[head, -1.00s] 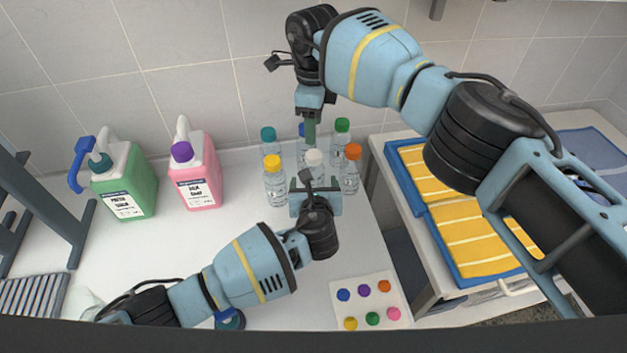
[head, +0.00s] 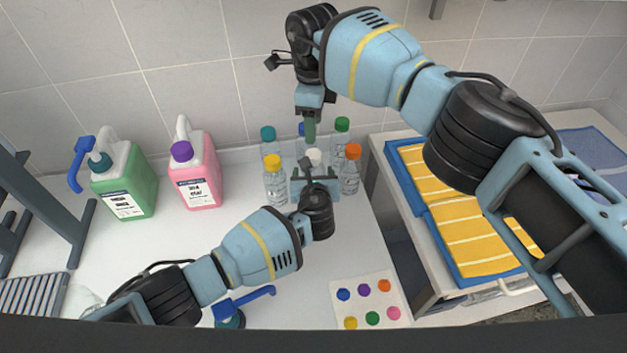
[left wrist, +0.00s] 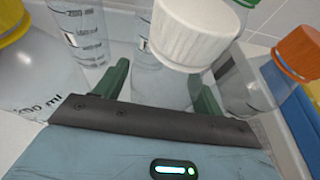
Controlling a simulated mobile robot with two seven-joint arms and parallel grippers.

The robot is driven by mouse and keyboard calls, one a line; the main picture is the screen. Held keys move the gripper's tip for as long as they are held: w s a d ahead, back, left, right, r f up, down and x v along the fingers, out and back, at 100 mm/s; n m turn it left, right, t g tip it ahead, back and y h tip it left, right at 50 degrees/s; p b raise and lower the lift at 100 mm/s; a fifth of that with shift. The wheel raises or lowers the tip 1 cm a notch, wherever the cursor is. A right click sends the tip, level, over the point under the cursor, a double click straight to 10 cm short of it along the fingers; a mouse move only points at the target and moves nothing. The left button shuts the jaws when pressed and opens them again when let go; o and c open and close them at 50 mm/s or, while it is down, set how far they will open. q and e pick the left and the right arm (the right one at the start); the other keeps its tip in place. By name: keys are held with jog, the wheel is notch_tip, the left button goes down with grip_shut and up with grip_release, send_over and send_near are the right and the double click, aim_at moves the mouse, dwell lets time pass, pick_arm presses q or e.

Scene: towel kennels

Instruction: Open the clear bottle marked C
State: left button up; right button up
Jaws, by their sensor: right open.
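Clear bottles with coloured caps stand in a cluster by the wall; no letter C is legible. The white-capped bottle (head: 314,157) stands among them; its white cap (left wrist: 193,35) is large in the left wrist view. My left gripper (head: 318,172) is low at this bottle, its green fingers (left wrist: 160,88) spread on either side of the body. I see no clear contact; the lower body is hidden. My right gripper (head: 310,132) is open, pointing down above the white cap. A yellow-capped bottle (head: 275,180) and an orange-capped bottle (head: 350,172) flank it.
Teal-, blue- and green-capped bottles (head: 342,140) stand behind. A green jug (head: 130,185) and a pink jug (head: 198,175) stand left. A card with coloured dots (head: 370,301) lies in front. Yellow towels in blue trays (head: 465,270) are at right.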

pick_arm(q)
grip_shut()
pick_arm(e)
jog(key=m, duration=1)
jog(key=shift+a+m, duration=0.1)
jog(key=shift+m, duration=0.3)
jog(key=m, duration=0.4)
jog(key=shift+m, duration=0.3)
jog(key=m, duration=0.4)
jog(key=shift+m, duration=0.3)
jog(key=m, duration=1)
jog(key=shift+m, duration=0.4)
jog(key=m, duration=0.4)
jog(key=shift+m, duration=0.3)
jog(key=m, duration=0.5)
